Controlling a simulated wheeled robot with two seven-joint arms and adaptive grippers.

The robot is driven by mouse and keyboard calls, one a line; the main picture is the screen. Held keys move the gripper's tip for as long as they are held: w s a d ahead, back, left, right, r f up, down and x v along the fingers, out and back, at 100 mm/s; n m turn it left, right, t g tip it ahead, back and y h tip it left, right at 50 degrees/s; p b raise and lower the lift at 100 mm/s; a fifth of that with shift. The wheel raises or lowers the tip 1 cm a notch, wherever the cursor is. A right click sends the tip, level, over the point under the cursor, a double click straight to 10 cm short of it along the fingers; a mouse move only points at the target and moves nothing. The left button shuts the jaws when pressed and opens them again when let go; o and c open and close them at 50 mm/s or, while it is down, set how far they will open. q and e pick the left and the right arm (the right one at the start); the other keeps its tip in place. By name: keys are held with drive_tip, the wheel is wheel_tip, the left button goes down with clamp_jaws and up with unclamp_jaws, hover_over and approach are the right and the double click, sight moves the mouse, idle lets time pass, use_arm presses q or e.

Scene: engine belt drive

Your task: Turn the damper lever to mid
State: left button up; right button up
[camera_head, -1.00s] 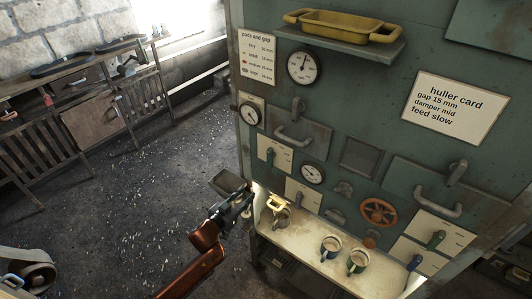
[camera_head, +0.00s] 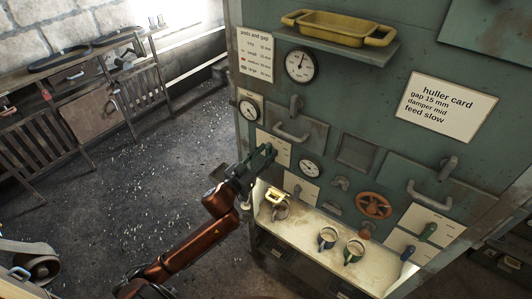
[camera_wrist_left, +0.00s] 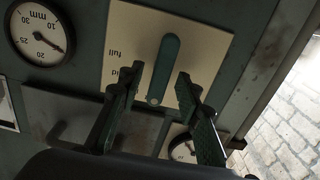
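In the left wrist view, which is upside down, a teal lever (camera_wrist_left: 163,68) stands on a cream plate (camera_wrist_left: 205,45). The word "full" shows beside it, and a second label is mostly hidden by a finger. My left gripper (camera_wrist_left: 155,88) is open, with one finger on each side of the lever, apart from it as far as I can tell. In the head view my left gripper (camera_head: 266,154) is at the cream plate (camera_head: 281,148) on the machine's left part and hides the lever. The huller card (camera_head: 447,106) reads damper mid. My right gripper is out of view.
A dial gauge (camera_wrist_left: 40,33) and a grey bar handle (camera_head: 291,135) are close to the plate. A red handwheel (camera_head: 374,205), other levers (camera_head: 428,231) and several mugs (camera_head: 328,238) are further right. Open floor (camera_head: 130,190) lies left of the machine.

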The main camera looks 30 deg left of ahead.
use_arm(q)
drive_tip(key=shift+w, duration=0.1)
drive_tip(key=shift+c, duration=0.5)
clamp_jaws()
drive_tip(key=shift+m, duration=0.3)
drive_tip(key=shift+d+m+p, duration=0.15)
drive_tip(key=shift+m+p, duration=0.85)
drive_tip(key=shift+m, duration=0.2)
drive_tip(key=m+p, duration=0.1)
drive_tip(key=m, duration=0.1)
drive_tip(key=shift+d+m, duration=0.1)
drive_tip(key=shift+m, duration=0.3)
drive_tip(key=m+p, duration=0.1)
drive_tip(key=m, duration=0.2)
drive_tip(key=shift+d+f, duration=0.1)
drive_tip(key=shift+f+m+p, duration=0.1)
drive_tip(key=shift+m+p, duration=0.4)
drive_tip(key=shift+m, duration=1.2)
